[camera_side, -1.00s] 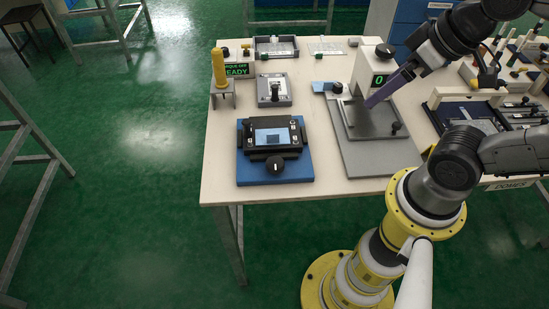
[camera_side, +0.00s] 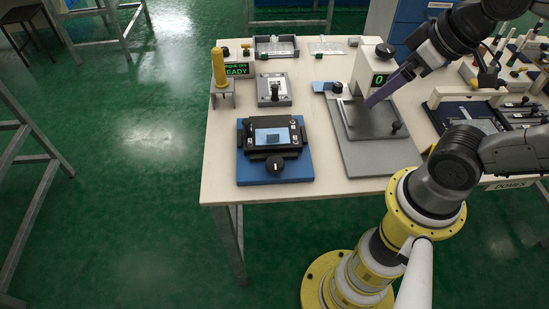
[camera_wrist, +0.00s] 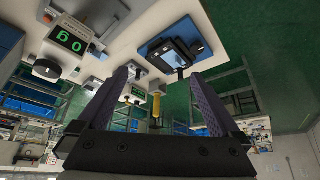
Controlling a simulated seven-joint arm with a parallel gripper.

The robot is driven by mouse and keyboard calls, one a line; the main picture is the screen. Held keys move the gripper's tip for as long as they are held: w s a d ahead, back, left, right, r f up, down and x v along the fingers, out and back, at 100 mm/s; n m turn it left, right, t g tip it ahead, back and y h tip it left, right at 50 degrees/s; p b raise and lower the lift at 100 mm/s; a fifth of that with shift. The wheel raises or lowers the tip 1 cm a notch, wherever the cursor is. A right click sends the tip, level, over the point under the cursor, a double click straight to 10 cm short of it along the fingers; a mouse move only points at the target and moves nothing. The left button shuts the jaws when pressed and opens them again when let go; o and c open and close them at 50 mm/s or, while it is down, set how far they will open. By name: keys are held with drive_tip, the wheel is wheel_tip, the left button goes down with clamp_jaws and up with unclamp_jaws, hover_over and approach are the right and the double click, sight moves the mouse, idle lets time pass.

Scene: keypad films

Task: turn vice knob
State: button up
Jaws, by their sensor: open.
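The vice is a black clamp (camera_side: 245,139) on a blue base (camera_side: 244,172), left of centre on the table in the side view. A round black knob (camera_side: 275,164) with a white mark is on its front edge. A pale lit film (camera_side: 288,134) lies in its window. In the wrist view the vice (camera_wrist: 172,52) is upper right of centre, beyond the fingers, with the knob (camera_wrist: 181,72) partly shadowed. My gripper (camera_side: 369,105) has purple fingers, open and empty, over the grey plate to the right of the vice, apart from it. It also shows in the wrist view (camera_wrist: 158,77).
The grey plate (camera_side: 365,158) bears a white post (camera_side: 367,68) with a green digit display, close to my gripper. A yellow handle (camera_side: 218,70) on a stand, a READY display (camera_side: 238,70) and a small switch box (camera_side: 264,96) are behind the vice. Table between vice and plate is clear.

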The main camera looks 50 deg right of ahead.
drive_tip(key=shift+c, duration=1)
drive_tip(key=n+g, duration=0.6)
drive_tip(key=n, duration=1.2)
hover_over(275, 162)
wheel_tip(275, 162, down, 9)
wheel_tip(275, 162, down, 13)
drive_tip(key=shift+f, duration=0.2)
